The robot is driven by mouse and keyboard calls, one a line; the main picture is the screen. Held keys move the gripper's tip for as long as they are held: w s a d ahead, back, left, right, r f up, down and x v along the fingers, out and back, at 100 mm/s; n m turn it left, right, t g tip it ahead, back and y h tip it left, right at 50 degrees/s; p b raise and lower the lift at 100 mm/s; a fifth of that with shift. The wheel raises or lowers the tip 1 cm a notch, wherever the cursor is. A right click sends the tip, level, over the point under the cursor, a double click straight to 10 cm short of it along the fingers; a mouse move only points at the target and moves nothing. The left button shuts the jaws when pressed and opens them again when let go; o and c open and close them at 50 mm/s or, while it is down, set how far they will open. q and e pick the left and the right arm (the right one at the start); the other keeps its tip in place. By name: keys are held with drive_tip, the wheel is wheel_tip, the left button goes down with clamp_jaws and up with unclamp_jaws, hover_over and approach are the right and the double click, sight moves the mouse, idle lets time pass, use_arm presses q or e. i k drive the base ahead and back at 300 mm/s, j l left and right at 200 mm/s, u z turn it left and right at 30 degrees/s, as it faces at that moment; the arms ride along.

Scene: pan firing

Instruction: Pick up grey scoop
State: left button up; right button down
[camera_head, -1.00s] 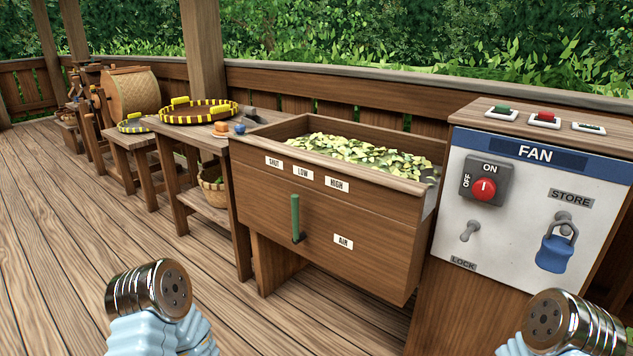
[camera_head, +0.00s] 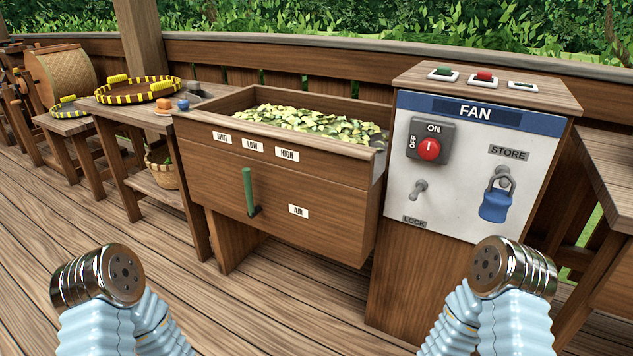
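I cannot make out a grey scoop for certain. A small dark grey shape (camera_head: 196,92) lies at the back of the side table, left of the wooden box, too small to identify. Another greyish patch shows at the right end of the leaf-filled box (camera_head: 283,168), and I cannot tell whether it is a scoop. My left and right arms show only as metal joints and pale blue sleeves at the bottom of the head view. No gripper fingers are visible on either side.
The fan panel (camera_head: 450,215) stands right of the box, with a red switch (camera_head: 429,149) and blue padlock (camera_head: 495,203). Yellow-and-black trays (camera_head: 126,93) sit on tables at left. A wooden table (camera_head: 612,165) is at the right edge. The floor in front is clear.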

sight(199, 92)
drive_tip(key=i+j, duration=0.15)
drive_tip(key=j, duration=0.2)
drive_tip(key=i+j+z, duration=0.15)
drive_tip(key=j, duration=0.25)
drive_tip(key=i+j, duration=0.15)
drive_tip(key=j, duration=0.2)
drive_tip(key=i+j+z, duration=0.15)
drive_tip(key=j, duration=0.25)
drive_tip(key=i+j+z, duration=0.2)
drive_tip(key=j, duration=0.35)
drive_tip(key=j+z, duration=0.2)
drive_tip(key=j, duration=0.35)
drive_tip(key=j+z, duration=0.2)
drive_tip(key=j, duration=0.35)
drive_tip(key=j+z, duration=0.2)
drive_tip(key=j, duration=0.4)
drive_tip(key=k+j+z, duration=0.2)
drive_tip(key=j, duration=0.35)
drive_tip(key=j+z, duration=0.2)
drive_tip(key=j, duration=0.4)
drive_tip(key=k+j+z, duration=0.2)
drive_tip(key=j, duration=0.3)
drive_tip(key=i+j, duration=0.05)
drive_tip(key=i, duration=0.05)
